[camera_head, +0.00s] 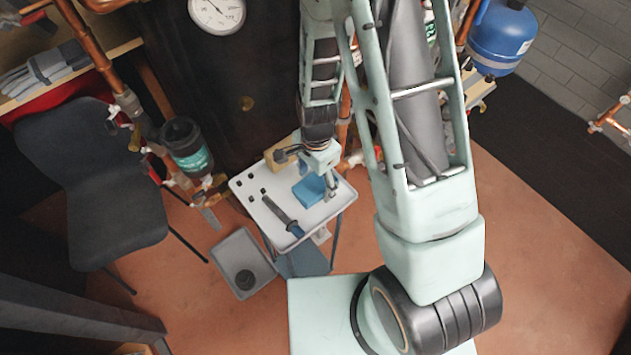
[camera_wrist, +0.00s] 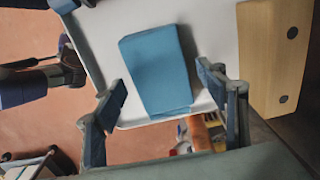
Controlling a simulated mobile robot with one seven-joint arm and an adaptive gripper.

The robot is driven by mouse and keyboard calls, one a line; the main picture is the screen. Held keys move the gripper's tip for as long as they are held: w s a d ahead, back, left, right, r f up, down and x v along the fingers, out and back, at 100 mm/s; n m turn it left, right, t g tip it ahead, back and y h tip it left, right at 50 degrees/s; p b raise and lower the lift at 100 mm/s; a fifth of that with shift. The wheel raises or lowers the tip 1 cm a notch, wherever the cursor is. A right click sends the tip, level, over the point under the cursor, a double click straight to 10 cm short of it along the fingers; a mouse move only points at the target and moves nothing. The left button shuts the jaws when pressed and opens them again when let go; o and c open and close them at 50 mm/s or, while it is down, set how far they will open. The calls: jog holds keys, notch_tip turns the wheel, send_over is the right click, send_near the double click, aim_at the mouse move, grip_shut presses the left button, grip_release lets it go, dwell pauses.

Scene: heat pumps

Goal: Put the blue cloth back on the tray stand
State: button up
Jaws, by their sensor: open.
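The blue cloth (camera_head: 310,190) is a folded flat pad lying on the white top of the tray stand (camera_head: 338,205), near its right side. In the wrist view the cloth (camera_wrist: 158,70) lies on the white tray (camera_wrist: 215,22), close to the tray's edge. My gripper (camera_head: 329,186) is over the tray at the right side of the cloth. In the wrist view my gripper (camera_wrist: 161,80) is open, with one finger on each side of the cloth's near end. Gaps show between the cloth and both fingers. The gripper looks empty.
A wooden block (camera_head: 279,156) stands at the tray's back edge; it shows on the right in the wrist view (camera_wrist: 268,60). A dark-handled tool (camera_head: 280,213) lies on the tray's front left. A grey bin (camera_head: 240,258) is on the floor. Copper pipes run close behind.

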aim_at(316, 184)
notch_tip(316, 184, up, 11)
dwell(0.4)
jog(key=shift+d+p, duration=0.1)
jog(key=shift+p, duration=0.2)
